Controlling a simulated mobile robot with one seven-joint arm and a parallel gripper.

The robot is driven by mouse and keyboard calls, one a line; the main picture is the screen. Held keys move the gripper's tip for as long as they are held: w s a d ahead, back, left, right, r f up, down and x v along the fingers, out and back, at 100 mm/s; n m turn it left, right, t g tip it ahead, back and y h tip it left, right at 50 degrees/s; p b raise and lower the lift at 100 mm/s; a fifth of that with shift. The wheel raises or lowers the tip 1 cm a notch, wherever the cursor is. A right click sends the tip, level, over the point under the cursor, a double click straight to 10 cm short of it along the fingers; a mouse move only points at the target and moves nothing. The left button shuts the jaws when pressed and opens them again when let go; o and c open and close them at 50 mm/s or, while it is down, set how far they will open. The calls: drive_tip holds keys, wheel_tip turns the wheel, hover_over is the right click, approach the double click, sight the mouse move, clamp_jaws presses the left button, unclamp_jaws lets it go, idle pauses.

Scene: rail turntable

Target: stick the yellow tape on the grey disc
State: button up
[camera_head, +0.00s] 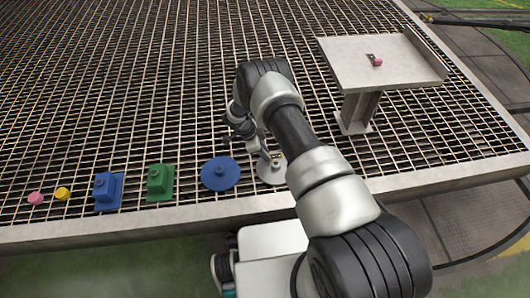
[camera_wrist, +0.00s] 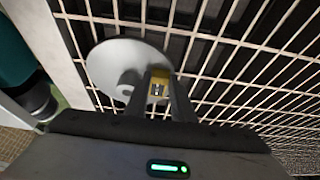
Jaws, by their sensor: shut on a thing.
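The grey disc (camera_head: 270,175) lies on the grating near the front edge, partly hidden by my arm. In the wrist view the disc (camera_wrist: 104,62) shows as a pale round plate with a raised middle. My gripper (camera_wrist: 160,88) is shut on the yellow tape (camera_wrist: 160,76), a small yellow piece with a black-and-white mark on it. The tape overlaps the right side of the disc in the wrist view; I cannot tell whether they touch. In the head view my gripper (camera_head: 268,156) is just above the disc, and the tape is hardly visible.
Left of the grey disc stand a blue disc (camera_head: 220,174), a green block (camera_head: 160,183), a blue block (camera_head: 107,191), a yellow knob (camera_head: 62,193) and a pink knob (camera_head: 36,198). A raised tray (camera_head: 400,72) at right holds a small pink item (camera_head: 377,61). The grating behind is clear.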

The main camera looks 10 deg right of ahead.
drive_tip(key=shift+s+f, duration=0.1)
drive_tip(key=o, duration=1.1)
drive_tip(key=shift+c, duration=0.2)
drive_tip(key=p+v, duration=0.4)
drive_tip(key=v, duration=1.3)
